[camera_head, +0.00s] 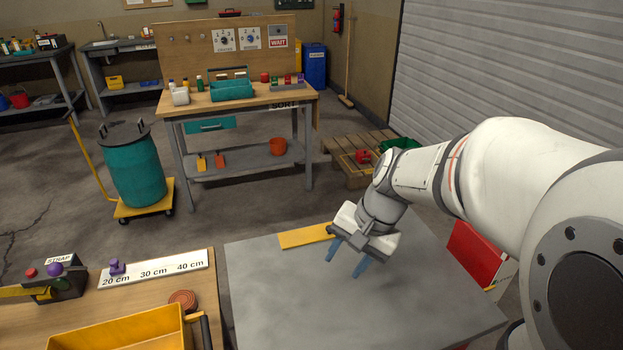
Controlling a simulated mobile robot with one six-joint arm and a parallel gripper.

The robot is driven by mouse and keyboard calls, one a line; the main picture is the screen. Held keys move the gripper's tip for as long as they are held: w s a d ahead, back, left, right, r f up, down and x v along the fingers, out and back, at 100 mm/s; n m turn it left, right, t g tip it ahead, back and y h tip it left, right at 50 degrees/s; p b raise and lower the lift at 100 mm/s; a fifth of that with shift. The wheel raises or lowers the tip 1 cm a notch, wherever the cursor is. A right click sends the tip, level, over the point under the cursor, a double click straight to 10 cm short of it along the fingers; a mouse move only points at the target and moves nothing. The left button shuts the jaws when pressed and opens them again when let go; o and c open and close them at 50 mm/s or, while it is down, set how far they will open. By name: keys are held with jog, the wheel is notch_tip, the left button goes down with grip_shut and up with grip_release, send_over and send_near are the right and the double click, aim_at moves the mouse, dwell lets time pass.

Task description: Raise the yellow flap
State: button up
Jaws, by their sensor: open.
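The yellow flap (303,237) looks like a flat yellow strip at the far edge of the grey table (265,300). It appears to lie flat. Its right end has a small dark part and is partly hidden by my gripper. My gripper (346,261) is above the grey table, just right of the flap, pointing down with its two blue fingers apart and nothing between them. I cannot tell whether a finger touches the flap.
A wooden bench at the lower left holds a yellow tray (118,330), a STRAP box (67,283) and a white length scale (153,269). A red panel (478,256) stands right of the grey table. A teal drum (135,172) stands on a yellow cart. The grey tabletop's front is clear.

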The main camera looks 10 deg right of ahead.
jog(key=w+d+f+m+t+y+b, duration=0.1)
jog(key=w+f+m+y, duration=0.1)
jog(key=w+f+m, duration=0.35)
jog(key=w+d+f+m+y+b, duration=0.1)
jog(key=w+f+m+y+b, duration=0.15)
jog(key=w, duration=0.55)
jog(key=m+t+y+b, duration=0.25)
jog(key=m+t, duration=0.25)
jog(key=m, duration=0.5)
send_near(328, 228)
jog(key=shift+y, duration=0.3)
jog(key=x, duration=0.7)
jog(key=shift+w+d+f, duration=0.2)
jog(key=shift+w+f, duration=0.05)
jog(key=shift+f, duration=0.15)
jog(key=shift+c, duration=0.2)
grip_shut()
